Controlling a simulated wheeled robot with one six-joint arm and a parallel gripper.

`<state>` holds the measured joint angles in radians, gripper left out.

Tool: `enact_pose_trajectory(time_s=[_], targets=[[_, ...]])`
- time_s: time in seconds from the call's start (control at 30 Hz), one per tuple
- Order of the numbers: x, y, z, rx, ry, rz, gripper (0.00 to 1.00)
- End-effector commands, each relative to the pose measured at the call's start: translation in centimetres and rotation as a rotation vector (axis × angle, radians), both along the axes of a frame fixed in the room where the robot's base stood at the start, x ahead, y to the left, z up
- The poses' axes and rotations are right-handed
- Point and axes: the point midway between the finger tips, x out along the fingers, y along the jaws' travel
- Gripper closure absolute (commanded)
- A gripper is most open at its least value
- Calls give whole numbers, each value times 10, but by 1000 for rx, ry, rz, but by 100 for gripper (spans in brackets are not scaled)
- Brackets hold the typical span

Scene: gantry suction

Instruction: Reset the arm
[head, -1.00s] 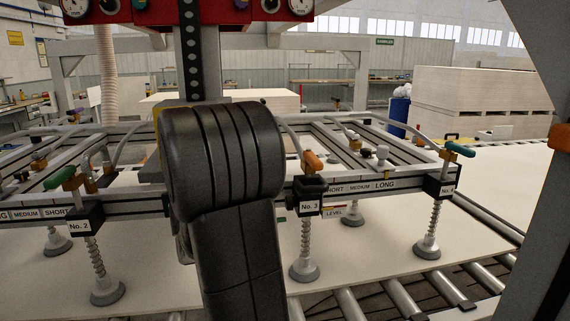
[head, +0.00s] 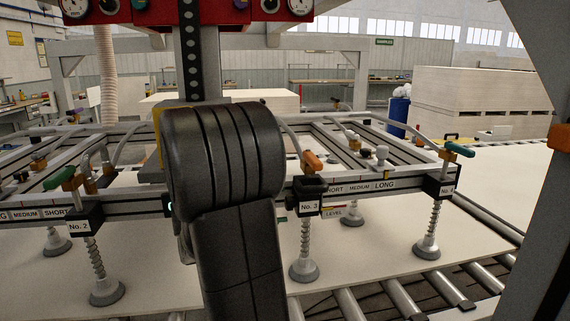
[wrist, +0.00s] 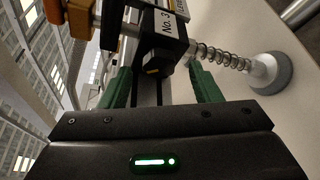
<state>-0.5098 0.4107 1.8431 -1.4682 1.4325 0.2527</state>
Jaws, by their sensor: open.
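My gripper (wrist: 160,88) shows in the wrist view as two green fingers standing apart with nothing held between them. Beyond the fingertips is the black No. 3 block (wrist: 165,45) on the rail, with a spring and grey suction cup (wrist: 270,72) to its right. I cannot tell whether the fingers touch anything. In the head view my black arm (head: 226,160) stands in the middle and hides the gripper. The No. 3 block (head: 308,194) with an orange-handled valve (head: 311,161) is just right of it.
The suction frame's front rail (head: 375,187) carries SHORT, MEDIUM and LONG labels. The No. 2 (head: 82,221) and No. 4 (head: 438,187) blocks have green handles. Suction cups hang over a pale board (head: 375,245) on rollers (head: 405,298). A dark post (head: 535,230) stands at right.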

Motion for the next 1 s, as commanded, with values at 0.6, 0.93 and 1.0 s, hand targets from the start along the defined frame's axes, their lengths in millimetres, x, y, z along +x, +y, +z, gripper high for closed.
enact_pose_trajectory(time_s=[0.6, 0.93, 1.0], targets=[[-50, 83, 16, 2, -1, 5, 43], [-49, 77, 16, 0, 0, -5, 43], [-43, 68, 14, 0, 1, -4, 43]])
